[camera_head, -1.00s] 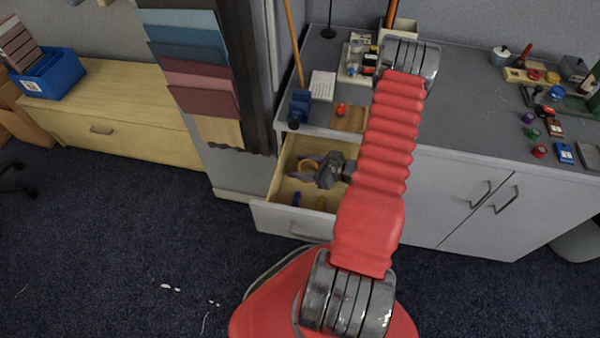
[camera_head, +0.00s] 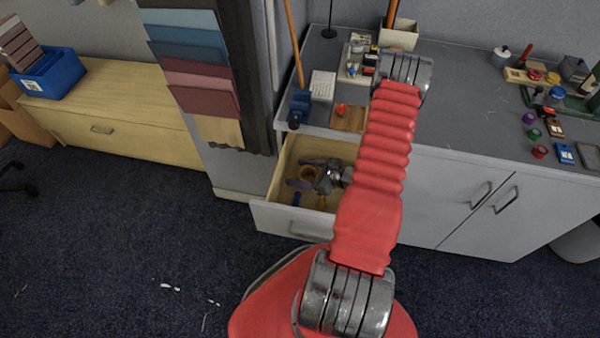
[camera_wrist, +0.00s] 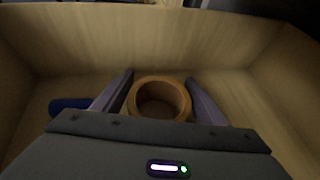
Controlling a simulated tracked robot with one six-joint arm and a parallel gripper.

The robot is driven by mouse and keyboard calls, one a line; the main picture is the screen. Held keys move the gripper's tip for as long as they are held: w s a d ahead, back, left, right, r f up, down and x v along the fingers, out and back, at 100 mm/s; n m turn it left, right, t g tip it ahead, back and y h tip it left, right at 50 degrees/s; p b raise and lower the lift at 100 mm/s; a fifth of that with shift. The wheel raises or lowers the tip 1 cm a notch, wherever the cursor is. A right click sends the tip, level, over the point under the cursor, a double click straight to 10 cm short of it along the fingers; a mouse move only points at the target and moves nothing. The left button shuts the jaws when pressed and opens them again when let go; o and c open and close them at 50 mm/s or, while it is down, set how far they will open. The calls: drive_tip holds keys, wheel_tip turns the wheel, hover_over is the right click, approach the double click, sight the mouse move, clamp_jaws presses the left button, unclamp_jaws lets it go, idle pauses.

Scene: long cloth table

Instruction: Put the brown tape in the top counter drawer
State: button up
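The brown tape (camera_head: 307,171) is a ring inside the open top counter drawer (camera_head: 285,219). In the wrist view the tape (camera_wrist: 160,84) sits between the two purple-grey fingers of my gripper (camera_wrist: 160,78), with its round hole facing up toward the camera. Narrow gaps seem to show between the fingers and the ring, so my gripper looks open around it. In the head view my gripper (camera_head: 306,172) reaches down into the drawer from the right. Whether the tape rests on the drawer floor is hard to tell. The near part of the drawer is hidden by my gripper body.
Wooden drawer walls stand close around my gripper. The counter (camera_head: 460,110) above holds several small items.

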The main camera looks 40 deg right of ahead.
drive_tip(key=shift+o, duration=0.2)
drive_tip(key=v, duration=1.2)
drive_tip(key=shift+s+r, duration=0.1)
idle(0.7)
drive_tip(key=shift+w+a+r, duration=0.2)
drive_tip(key=shift+w+r, duration=0.1)
drive_tip(key=shift+r, duration=0.1)
drive_tip(key=w+a+r+n+g+y, duration=0.15)
drive_tip(key=a+r+n+g, duration=0.25)
drive_tip(key=a+r+n, duration=0.5)
drive_tip(key=w+a+r+n+g+y, duration=0.1)
drive_tip(key=w+a+r+n+g, duration=0.25)
drive_tip(key=a+r+n, duration=0.55)
drive_tip(key=s+a+r+n+h, duration=0.2)
drive_tip(key=s+a+r+n, duration=0.1)
drive_tip(key=r, duration=0.4)
drive_tip(key=s+a+r+n+t+h, duration=0.1)
drive_tip(key=s+a+r+n+h, duration=0.2)
drive_tip(key=a+r+n, duration=0.2)
drive_tip(key=s+a+r+n+h, duration=0.2)
drive_tip(key=s+a+r+n, duration=0.2)
drive_tip(key=r, duration=0.5)
drive_tip(key=shift+a+r+n, duration=0.25)
drive_tip(key=shift+r+n, duration=0.15)
drive_tip(key=shift+n, duration=0.3)
